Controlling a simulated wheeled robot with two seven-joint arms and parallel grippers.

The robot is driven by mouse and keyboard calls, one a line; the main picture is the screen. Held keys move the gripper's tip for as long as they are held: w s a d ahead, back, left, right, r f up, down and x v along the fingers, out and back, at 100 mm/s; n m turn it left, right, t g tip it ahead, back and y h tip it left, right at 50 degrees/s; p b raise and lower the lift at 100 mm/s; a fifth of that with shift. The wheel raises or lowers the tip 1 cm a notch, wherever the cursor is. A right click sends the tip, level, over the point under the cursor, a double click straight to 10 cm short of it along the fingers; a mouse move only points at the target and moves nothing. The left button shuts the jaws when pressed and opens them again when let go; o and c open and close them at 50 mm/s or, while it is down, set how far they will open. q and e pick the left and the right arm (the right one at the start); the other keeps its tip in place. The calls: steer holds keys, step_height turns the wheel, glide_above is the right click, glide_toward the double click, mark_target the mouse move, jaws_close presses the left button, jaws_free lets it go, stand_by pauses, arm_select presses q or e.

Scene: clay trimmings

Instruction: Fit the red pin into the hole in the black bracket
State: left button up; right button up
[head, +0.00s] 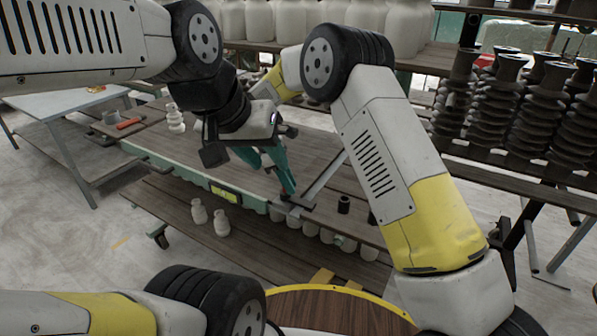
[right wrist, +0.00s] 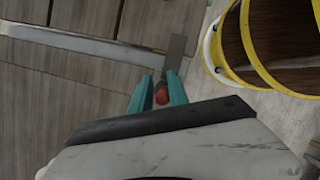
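The red pin (right wrist: 161,96) shows its rounded end between the two teal fingers of my right gripper (right wrist: 158,88), which close on its sides. In the head view my right gripper (head: 286,184) points down at the front edge of the workbench, close above the dark bracket (head: 299,202). The bracket also shows in the right wrist view as a dark strip (right wrist: 176,48) beyond the fingertips. The hole, and whether the pin's lower end is in it, is hidden. My left gripper (head: 247,156) is just left of the right one, largely covered by its wrist; its opening is unclear.
The wooden workbench (head: 205,150) has a green front edge. A black cup-like piece (head: 344,204) stands right of the bracket. White bottles (head: 198,211) stand on the lower shelf. A rack of dark ribbed insulators (head: 460,95) is at right. My arms crowd the space above the bench.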

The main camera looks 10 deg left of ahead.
steer(key=v, duration=1.2)
steer(key=shift+r, duration=0.25)
steer(key=s+d+r+m+y, duration=0.1)
steer(key=s+d+r+m, duration=0.3)
steer(key=d, duration=0.5)
steer(key=s+d+r+m+y, duration=0.2)
steer(key=d+r, duration=0.3)
steer(key=d, duration=0.4)
steer(key=s+d+r+m+t+y, duration=0.2)
steer(key=s+d+m+t, duration=0.3)
steer(key=s+d+m, duration=0.7)
steer(key=s+d+y, duration=0.1)
steer(key=s+d, duration=0.3)
steer(key=s, duration=0.1)
steer(key=shift+s+r+m+t+y, duration=0.2)
steer(key=shift+r+m+t+y, duration=0.05)
steer(key=shift+m+t+y, duration=0.05)
steer(key=shift+d, duration=0.15)
